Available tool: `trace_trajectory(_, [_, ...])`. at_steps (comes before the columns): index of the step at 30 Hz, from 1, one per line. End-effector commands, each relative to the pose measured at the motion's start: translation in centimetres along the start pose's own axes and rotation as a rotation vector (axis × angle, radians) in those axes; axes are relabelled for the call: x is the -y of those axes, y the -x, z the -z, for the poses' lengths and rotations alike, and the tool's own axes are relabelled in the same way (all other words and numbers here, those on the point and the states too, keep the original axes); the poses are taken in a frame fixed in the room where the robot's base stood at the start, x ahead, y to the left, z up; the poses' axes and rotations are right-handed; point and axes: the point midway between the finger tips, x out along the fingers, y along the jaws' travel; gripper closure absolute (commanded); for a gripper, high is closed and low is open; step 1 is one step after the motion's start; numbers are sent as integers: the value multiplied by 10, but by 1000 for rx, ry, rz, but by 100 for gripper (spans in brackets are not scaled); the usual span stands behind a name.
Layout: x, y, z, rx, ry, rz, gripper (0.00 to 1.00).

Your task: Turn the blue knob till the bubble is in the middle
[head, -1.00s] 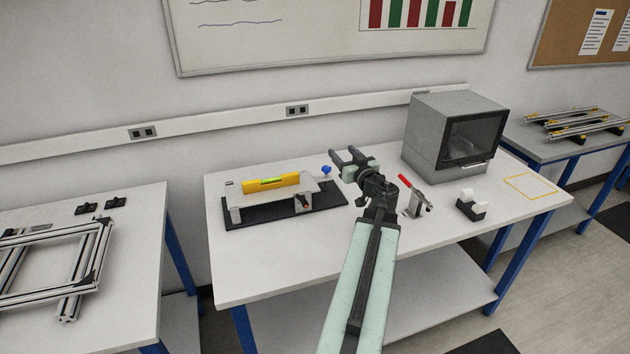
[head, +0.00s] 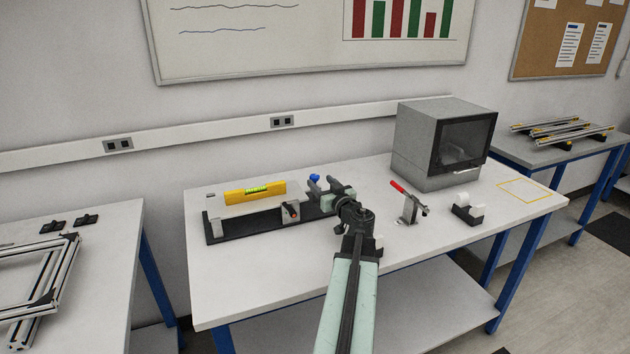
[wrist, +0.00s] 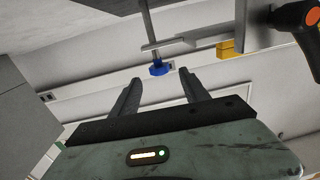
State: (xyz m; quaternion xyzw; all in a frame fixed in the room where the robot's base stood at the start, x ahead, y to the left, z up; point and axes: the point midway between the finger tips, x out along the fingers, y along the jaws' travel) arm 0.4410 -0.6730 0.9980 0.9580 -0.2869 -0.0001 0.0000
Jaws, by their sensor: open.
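The blue knob (head: 315,178) sits at the right end of the levelling fixture, just beyond my gripper's fingers. In the wrist view the knob (wrist: 159,68) is on a thin rod, beyond and between the two fingertips. My gripper (head: 322,190) is open and empty; it also shows in the wrist view (wrist: 160,87). I cannot tell whether a finger touches the knob. A yellow level (head: 237,193) lies on the fixture's plate (head: 290,191). Its green vial (head: 258,188) shows, but the bubble is too small to place.
The fixture stands on a black base (head: 240,230) on the white table (head: 300,270). An orange-tipped black lever (head: 291,209) is at its front. A red-handled clamp (head: 408,203), a tape dispenser (head: 467,208) and a grey oven (head: 425,135) stand to the right.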

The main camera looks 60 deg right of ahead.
Motion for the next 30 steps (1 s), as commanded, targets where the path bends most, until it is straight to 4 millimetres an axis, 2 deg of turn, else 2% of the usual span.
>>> trace_trajectory(1, [-1, -14, 0, 0, 0, 2, 47])
trace_trajectory(3, [-1, -27, 0, 0, 0, 2, 47])
trace_trajectory(6, [-1, -38, 0, 0, 0, 1, 47])
trace_trajectory(14, [1, -40, 0, 0, 0, 1, 47])
trace_trajectory(18, [1, -40, 0, 0, 0, 1, 86])
trace_trajectory(20, [1, -40, 0, 0, 0, 1, 100])
trace_trajectory(30, [4, -40, 0, 0, 0, -48, 100])
